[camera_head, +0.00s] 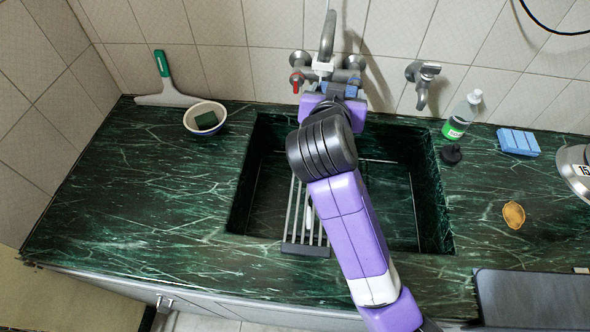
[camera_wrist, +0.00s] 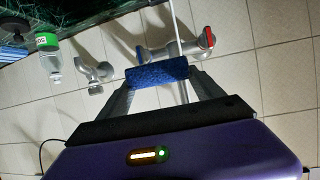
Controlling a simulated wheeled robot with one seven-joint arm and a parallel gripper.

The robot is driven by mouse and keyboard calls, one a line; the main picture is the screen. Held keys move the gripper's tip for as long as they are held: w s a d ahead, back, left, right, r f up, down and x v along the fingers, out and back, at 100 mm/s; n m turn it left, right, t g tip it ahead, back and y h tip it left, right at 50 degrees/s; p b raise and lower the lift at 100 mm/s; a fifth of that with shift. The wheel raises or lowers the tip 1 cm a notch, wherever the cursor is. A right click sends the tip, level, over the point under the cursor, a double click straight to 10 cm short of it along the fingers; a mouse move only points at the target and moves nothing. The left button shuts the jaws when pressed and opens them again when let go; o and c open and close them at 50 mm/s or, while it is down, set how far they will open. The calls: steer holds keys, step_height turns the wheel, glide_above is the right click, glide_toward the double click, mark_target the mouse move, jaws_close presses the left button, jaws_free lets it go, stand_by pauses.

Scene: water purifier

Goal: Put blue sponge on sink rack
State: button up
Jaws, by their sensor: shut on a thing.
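A dark blue sponge (camera_wrist: 157,74) is held between the fingertips of my gripper (camera_wrist: 160,80) in the wrist view. My gripper is shut on it. In the head view my gripper is at the back of the sink, near the tap, and my arm hides part of it. The sink rack (camera_head: 292,247) is a set of grey bars lying front to back in the sink (camera_head: 390,215). Its far part is hidden behind my arm. A white stick-like item lies on its bars.
The tap (camera_head: 355,62) stands close behind my gripper; its handles show in the wrist view (camera_wrist: 170,50). A bottle (camera_head: 461,115), light blue sponge block (camera_head: 518,141) and brown item (camera_head: 513,215) are right of the sink.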

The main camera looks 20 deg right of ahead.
steer(key=a, duration=0.1)
steer(key=w+a+n+y, duration=0.1)
steer(key=shift+a+r, duration=0.2)
steer(key=shift+a, duration=0.2)
steer(key=shift+w+a+f, duration=0.1)
steer(key=shift+a, duration=0.05)
step_height(320, 180, down, 20)
steer(key=shift+r, duration=0.2)
steer(key=shift+f, duration=0.15)
steer(key=o, duration=1.3)
